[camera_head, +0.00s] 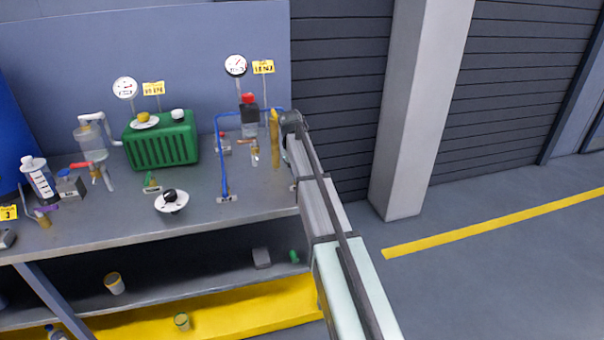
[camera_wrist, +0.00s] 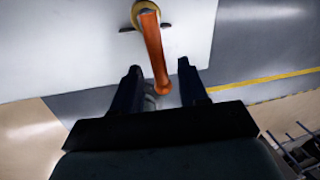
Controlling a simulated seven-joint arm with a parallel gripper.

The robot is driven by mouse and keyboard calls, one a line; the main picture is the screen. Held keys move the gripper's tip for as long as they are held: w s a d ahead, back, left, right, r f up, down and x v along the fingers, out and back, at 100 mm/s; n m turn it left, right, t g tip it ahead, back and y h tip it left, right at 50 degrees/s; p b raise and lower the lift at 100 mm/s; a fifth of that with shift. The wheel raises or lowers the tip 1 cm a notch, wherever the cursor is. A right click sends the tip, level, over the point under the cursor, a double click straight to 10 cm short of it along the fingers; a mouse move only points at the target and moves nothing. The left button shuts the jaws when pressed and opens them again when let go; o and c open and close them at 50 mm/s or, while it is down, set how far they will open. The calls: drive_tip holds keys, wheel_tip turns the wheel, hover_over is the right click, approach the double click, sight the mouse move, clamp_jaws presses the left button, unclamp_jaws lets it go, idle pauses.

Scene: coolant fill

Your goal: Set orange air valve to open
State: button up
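The orange air valve shows in the wrist view as a long orange lever (camera_wrist: 155,50) with a yellow-brass round base (camera_wrist: 146,12) at the top, against a pale surface. My gripper (camera_wrist: 160,72) is open, with its two dark fingers apart. The lever's free end lies in the gap between the fingers in the picture, with visible space on both sides. I cannot tell its depth relative to the fingertips. In the head view my arm reaches to the right end of the bench. The fingers and the orange valve cannot be made out clearly there.
On the bench (camera_head: 100,222) stand a green ribbed unit (camera_head: 162,145), a blue pipe (camera_head: 221,160), a red-capped dark device (camera_head: 249,112) and a yellow upright piece (camera_head: 275,140) close to my arm's end. Two gauges (camera_head: 125,88) (camera_head: 235,66) stand behind. The floor at right is clear.

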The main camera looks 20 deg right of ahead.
wheel_tip(320, 180, up, 14)
drive_tip(key=a, duration=0.2)
drive_tip(key=shift+s+a+f, duration=0.2)
drive_tip(key=shift+a, duration=0.15)
idle(0.4)
